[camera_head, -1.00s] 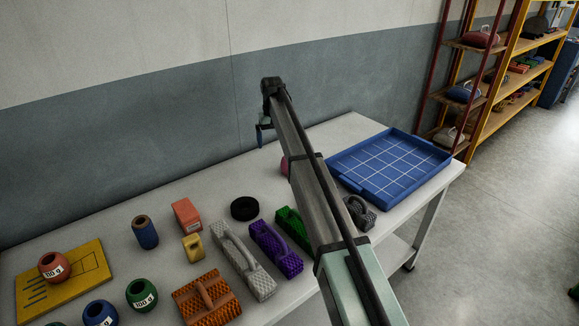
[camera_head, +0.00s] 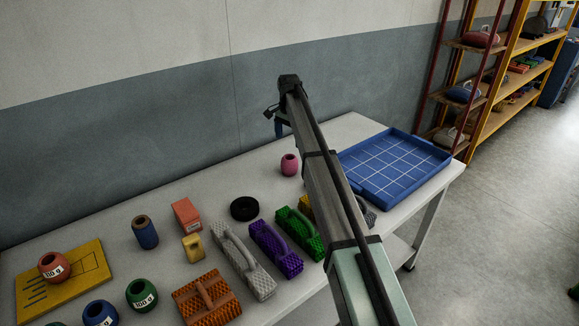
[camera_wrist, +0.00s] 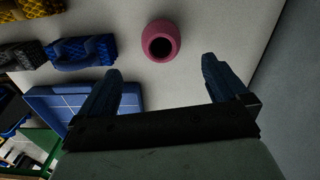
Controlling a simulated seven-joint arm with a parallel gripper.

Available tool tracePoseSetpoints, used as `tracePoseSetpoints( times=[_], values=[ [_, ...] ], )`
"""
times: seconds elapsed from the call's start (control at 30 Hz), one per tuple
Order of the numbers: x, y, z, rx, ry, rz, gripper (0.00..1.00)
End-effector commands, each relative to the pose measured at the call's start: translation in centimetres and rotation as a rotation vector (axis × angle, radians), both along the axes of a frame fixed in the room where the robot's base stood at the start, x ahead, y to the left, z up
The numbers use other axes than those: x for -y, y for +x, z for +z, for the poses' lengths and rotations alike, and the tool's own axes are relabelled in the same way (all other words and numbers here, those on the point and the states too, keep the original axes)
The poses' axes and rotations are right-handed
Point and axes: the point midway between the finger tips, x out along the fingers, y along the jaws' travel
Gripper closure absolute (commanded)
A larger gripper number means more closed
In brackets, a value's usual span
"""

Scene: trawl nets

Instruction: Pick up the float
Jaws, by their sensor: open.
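The float appears to be the small pink rounded piece (camera_head: 290,164) with a dark hole in its top. My gripper (camera_head: 277,122) is above the table's back side, up and slightly left of the pink float in the picture. In the wrist view the pink float (camera_wrist: 161,27) lies just beyond the fingertips, between their lines. My gripper (camera_wrist: 162,68) is open and empty, with its two fingers wide apart.
A blue tray with a white grid (camera_head: 422,168) is at the table's right end. A black ring (camera_head: 245,208), a green block (camera_head: 300,235) and a purple block (camera_head: 276,250) stand nearer the front. My arm hides part of the table. The wall rises behind.

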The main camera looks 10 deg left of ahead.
Motion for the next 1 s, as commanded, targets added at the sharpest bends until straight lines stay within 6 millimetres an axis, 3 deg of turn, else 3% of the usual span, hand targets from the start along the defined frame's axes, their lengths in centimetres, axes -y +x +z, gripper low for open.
tracePoseSetpoints(
  times=[0.23,0.6,1.0],
  values=[
    [0.0,0.0,-1.8,0.0,0.0,-0.013,0.0],
    [0.0,0.0,-7.7,-0.001,-0.001,-0.012,0.0],
    [0.2,0.3,-10.4,0.0,0.0,-0.012,0.0]
  ],
)
